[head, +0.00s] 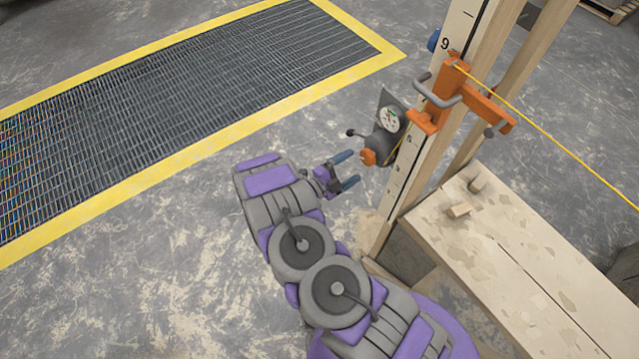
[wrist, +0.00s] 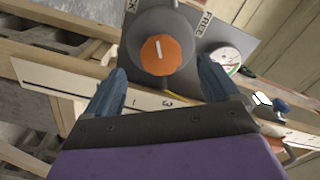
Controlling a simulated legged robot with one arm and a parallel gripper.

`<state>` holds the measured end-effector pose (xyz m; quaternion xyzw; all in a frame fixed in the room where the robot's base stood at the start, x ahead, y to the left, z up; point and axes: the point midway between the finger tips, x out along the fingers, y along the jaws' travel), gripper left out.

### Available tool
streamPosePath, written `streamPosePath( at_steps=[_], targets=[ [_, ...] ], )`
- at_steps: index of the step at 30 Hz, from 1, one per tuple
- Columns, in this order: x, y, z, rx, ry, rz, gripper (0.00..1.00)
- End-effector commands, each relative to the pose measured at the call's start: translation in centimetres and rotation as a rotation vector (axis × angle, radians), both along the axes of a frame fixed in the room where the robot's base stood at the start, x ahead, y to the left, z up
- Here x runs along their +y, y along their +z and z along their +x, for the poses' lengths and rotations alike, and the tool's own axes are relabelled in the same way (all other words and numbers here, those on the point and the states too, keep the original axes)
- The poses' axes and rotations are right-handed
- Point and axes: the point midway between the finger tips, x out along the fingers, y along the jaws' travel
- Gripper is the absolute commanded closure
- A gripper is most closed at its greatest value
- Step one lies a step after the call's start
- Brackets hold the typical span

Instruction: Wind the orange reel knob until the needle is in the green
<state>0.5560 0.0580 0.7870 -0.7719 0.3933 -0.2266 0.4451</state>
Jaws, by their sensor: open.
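The orange reel knob (head: 368,157) sits on the front of a dark grey reel (head: 382,142) fixed to the wooden post. In the wrist view the knob (wrist: 161,55) is round with a white line on its face. The gauge (head: 389,119) is a white dial above the reel; it also shows at the right of the wrist view (wrist: 224,60) with a green part. I cannot tell the needle's exact position. My gripper (head: 347,170) is open, just short of the knob. In the wrist view its blue fingers stand to the left and right, below the knob, with nothing between them.
An orange bracket (head: 447,95) with a grey handle clamps the numbered post (head: 408,160), and a yellow line (head: 560,145) runs from it to the right. A small lever (head: 353,133) sticks out left of the reel. A wooden bench (head: 500,255) stands right.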

Motion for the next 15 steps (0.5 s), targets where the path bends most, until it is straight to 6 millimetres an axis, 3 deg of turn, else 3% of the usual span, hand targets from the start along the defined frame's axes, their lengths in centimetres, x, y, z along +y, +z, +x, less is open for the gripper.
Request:
streamPosePath(
  at_steps=[6, 15],
  targets=[
    [4.1, 0.0, -2.8, -0.001, 0.005, 0.000, 0.11],
    [8.5, -0.1, -6.2, 0.002, 0.003, -0.001, 0.11]
  ],
)
